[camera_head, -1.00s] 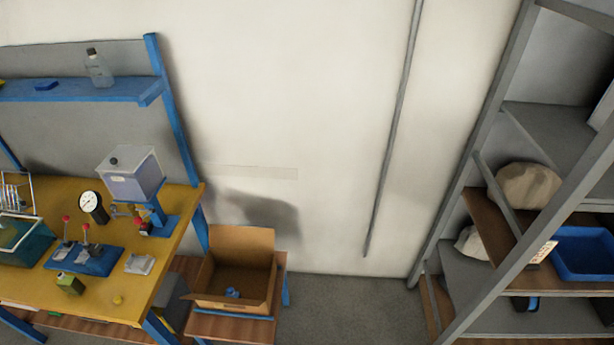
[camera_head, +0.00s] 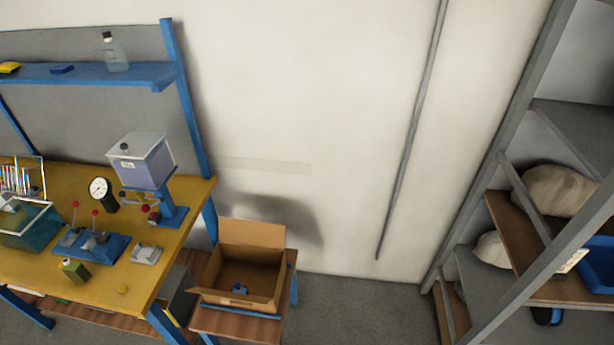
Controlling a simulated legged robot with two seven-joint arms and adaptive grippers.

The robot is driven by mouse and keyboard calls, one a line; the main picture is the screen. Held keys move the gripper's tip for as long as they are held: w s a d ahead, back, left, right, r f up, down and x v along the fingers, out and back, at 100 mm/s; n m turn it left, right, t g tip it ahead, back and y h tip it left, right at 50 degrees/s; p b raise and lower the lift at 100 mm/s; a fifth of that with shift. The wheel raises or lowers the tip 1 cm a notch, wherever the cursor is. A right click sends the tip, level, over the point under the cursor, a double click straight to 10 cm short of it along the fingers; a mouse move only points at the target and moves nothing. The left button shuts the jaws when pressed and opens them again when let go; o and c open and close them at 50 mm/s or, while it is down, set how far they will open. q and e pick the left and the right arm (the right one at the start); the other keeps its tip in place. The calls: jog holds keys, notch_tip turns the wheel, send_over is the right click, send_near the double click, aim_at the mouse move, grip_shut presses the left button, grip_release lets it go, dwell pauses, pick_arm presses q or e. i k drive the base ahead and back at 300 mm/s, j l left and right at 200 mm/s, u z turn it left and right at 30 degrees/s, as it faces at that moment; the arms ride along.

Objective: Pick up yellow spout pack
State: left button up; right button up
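Another yellow item (camera_head: 9,67) lies at the left end of the blue upper shelf (camera_head: 118,75). Neither of my grippers is in view.
A dark green container (camera_head: 75,270), a blue lever fixture (camera_head: 93,246), a gauge (camera_head: 100,190) and a clear-lidded box on a blue stand (camera_head: 143,160) are on the bench. An open cardboard box (camera_head: 240,275) stands right of it. A grey rack (camera_head: 500,160) is at right; floor shows between.

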aim_at(74, 270)
jog(key=k+l+u, duration=0.1)
jog(key=u, duration=1.75)
jog(key=k+j, duration=0.05)
jog(key=j, duration=0.05)
